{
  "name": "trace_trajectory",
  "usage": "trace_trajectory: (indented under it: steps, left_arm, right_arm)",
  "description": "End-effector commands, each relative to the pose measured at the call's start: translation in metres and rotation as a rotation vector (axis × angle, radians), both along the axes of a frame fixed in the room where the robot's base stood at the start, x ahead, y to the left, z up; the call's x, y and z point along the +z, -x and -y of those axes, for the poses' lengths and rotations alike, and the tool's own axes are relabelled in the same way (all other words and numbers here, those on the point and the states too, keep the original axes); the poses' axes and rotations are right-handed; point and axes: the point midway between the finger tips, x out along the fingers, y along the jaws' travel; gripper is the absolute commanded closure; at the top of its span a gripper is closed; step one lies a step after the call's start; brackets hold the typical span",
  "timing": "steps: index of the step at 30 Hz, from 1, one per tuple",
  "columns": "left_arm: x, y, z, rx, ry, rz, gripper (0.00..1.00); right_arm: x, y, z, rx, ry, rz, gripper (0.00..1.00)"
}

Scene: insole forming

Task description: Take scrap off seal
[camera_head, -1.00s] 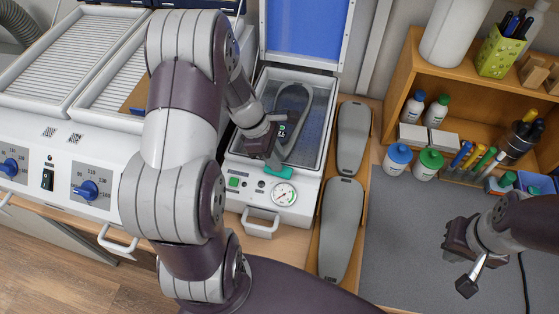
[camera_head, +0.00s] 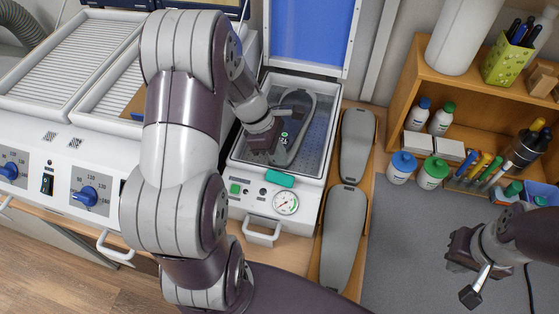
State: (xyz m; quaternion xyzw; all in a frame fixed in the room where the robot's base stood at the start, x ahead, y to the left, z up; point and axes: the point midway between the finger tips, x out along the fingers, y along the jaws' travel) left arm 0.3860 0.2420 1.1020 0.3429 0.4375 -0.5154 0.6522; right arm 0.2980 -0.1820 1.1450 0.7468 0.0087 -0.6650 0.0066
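A small teal scrap (camera_head: 280,179) lies on the front rim of the open press (camera_head: 237,176), above the pressure gauge; I take this rim to be the seal. My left gripper (camera_head: 268,152) hangs over the front part of the press tray, just behind the scrap and apart from it in the picture. Its fingertips are dark and small, so I cannot tell whether they are open. A grey insole-shaped form (camera_head: 309,106) lies in the tray, partly hidden by this gripper. My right gripper (camera_head: 472,282) is at the lower right over the grey mat, far from the scrap; its opening is unclear.
The blue press lid (camera_head: 307,35) stands open behind. Two grey insole forms (camera_head: 356,145) (camera_head: 342,235) lie in a wooden holder just right of the press. A wooden shelf (camera_head: 404,90) with bottles and pens stands at right. The grey mat (camera_head: 400,245) has free room.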

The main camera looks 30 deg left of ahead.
Motion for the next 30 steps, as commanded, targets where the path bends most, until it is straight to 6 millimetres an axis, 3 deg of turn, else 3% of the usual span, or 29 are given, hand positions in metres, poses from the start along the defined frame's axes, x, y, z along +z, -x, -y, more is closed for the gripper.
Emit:
trace_trajectory:
  steps: [2,15,20,28,30]
  left_arm:
    - [0.014,0.001,0.002,-0.001,-0.002,0.004,1.00]
    - [0.073,0.064,0.078,-0.004,0.000,0.005,1.00]
    - [0.082,0.073,0.089,-0.001,0.000,0.004,1.00]
    - [0.083,0.074,0.090,0.000,0.001,0.001,1.00]
    - [0.083,0.074,0.090,0.000,0.001,0.001,0.80]
  right_arm:
    - [-0.005,0.000,0.000,0.000,0.000,0.000,1.00]
    - [-0.019,0.000,0.000,0.000,0.000,0.000,1.00]
    - [-0.020,0.000,0.000,0.000,0.000,0.000,1.00]
    - [-0.019,0.000,0.000,0.000,0.000,0.000,1.00]
    - [-0.019,0.000,0.000,0.000,0.000,0.000,1.00]
